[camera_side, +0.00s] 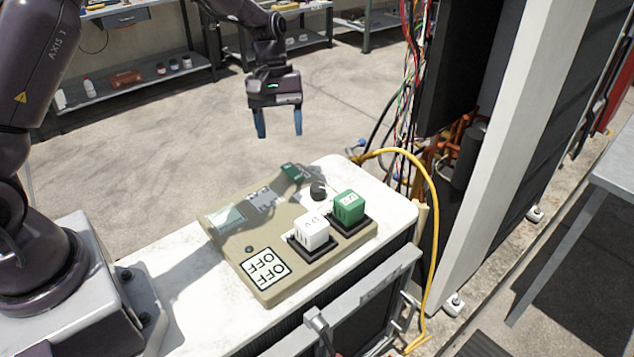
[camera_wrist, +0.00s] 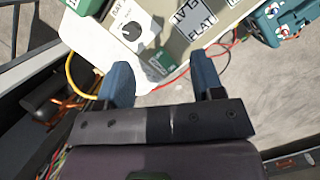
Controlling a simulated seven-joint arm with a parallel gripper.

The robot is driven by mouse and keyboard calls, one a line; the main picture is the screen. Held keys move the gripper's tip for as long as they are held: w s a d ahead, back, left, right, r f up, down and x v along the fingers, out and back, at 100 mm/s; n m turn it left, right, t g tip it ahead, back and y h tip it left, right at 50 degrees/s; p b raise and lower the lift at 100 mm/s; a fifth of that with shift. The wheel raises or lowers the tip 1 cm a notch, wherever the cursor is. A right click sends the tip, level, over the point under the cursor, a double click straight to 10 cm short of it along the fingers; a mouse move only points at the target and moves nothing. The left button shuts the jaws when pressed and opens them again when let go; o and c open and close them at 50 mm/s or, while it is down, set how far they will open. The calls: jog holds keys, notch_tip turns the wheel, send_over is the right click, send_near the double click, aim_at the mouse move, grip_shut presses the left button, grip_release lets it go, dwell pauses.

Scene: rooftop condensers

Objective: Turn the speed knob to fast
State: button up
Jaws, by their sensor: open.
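A beige control panel (camera_side: 225,258) lies on a white worktop. A small dark round knob (camera_side: 318,190) sits near its far right edge, beside a green block (camera_side: 347,207) and a white block (camera_side: 312,232) on black bases. In the wrist view the knob (camera_wrist: 132,31) sits on a white label with a pale pointer line; the lettering is too small to read surely. My gripper (camera_side: 280,133) hangs above and behind the panel, fingers down, apart from the knob. In the wrist view its blue fingers (camera_wrist: 160,64) are spread with nothing held; the knob lies beyond the left fingertip.
A yellow hose (camera_side: 428,190) arches by the worktop's right end, with loose wires (camera_side: 412,75) at an open cabinet. An OFF label (camera_side: 265,268) is at the panel's near corner. A teal box (camera_wrist: 282,20) shows in the wrist view. The air around my gripper is clear.

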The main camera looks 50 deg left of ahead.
aim_at(318, 186)
jog(key=w+f+n+h, duration=0.2)
jog(key=w+n, duration=0.3)
jog(key=w, duration=0.1)
jog(key=x, duration=1.2)
jog(key=shift+f, duration=0.35)
jog(key=shift+y, duration=0.3)
jog(key=c, duration=0.9)
